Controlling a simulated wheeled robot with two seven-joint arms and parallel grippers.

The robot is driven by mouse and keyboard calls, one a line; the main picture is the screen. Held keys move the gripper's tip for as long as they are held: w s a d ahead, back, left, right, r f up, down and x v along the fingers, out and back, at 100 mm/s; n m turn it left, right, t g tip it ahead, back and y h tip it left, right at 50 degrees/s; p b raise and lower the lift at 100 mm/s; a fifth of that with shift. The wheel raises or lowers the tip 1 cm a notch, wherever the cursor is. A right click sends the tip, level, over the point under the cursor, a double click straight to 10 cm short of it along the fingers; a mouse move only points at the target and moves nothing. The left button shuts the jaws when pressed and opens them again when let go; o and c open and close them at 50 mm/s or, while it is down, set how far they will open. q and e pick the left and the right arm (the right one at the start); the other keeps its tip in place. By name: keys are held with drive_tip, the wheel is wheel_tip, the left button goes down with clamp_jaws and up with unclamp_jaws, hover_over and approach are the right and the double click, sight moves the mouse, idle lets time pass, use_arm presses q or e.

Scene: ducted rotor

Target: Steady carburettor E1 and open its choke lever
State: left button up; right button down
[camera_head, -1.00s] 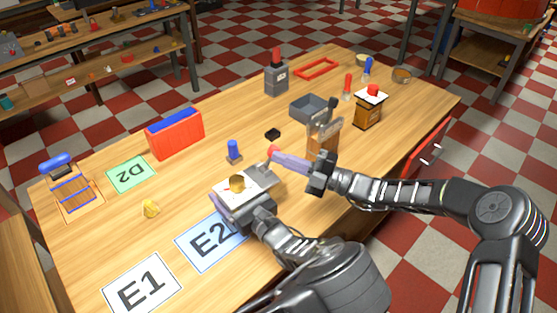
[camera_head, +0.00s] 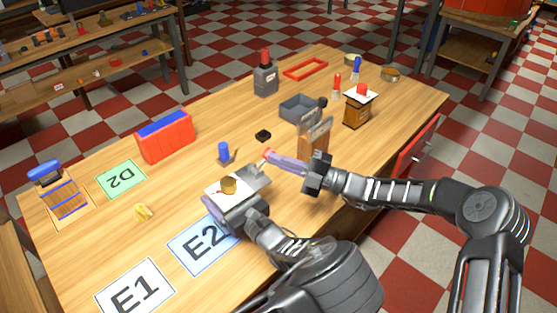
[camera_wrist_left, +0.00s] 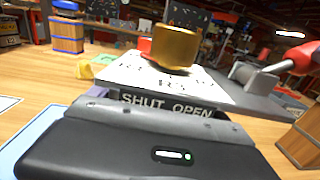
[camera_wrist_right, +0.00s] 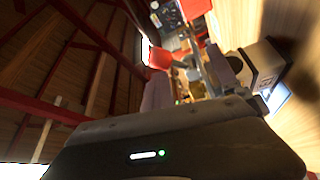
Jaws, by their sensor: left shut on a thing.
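The carburettor held by my left gripper has a white top plate (camera_head: 217,187), a brass cylinder (camera_head: 229,186) and a grey lever with a red tip (camera_head: 268,154). It sits just beyond the E2 card. In the left wrist view its front edge reads "SHUT OPEN" (camera_wrist_left: 168,104), and the lever (camera_wrist_left: 262,76) reaches right. My left gripper (camera_head: 207,203) is shut on the body, fingers mostly hidden. My right gripper (camera_head: 280,160) has its purplish fingertips at the lever's red tip; I cannot tell contact or finger gap. The red tip shows beyond a finger in the right wrist view (camera_wrist_right: 159,57).
An E1 card (camera_head: 135,290), an E2 card (camera_head: 195,248) and a green D2 card (camera_head: 120,180) lie on the table. A wooden stand (camera_head: 314,140) is close behind my right gripper. A blue-topped piece (camera_head: 224,152), grey tray (camera_head: 298,107) and red box (camera_head: 166,140) stand beyond.

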drive_tip(key=shift+w+d+f, duration=0.1)
drive_tip(key=shift+d+f, duration=0.05)
drive_tip(key=shift+f, duration=0.15)
drive_tip(key=s+d+f, duration=0.1)
drive_tip(key=s+d, duration=0.6)
drive_tip(key=d, duration=0.2)
drive_tip(key=shift+f, duration=0.15)
idle(0.4)
use_arm(q)
drive_tip(key=o, duration=1.5)
drive_tip(key=v, duration=1.2)
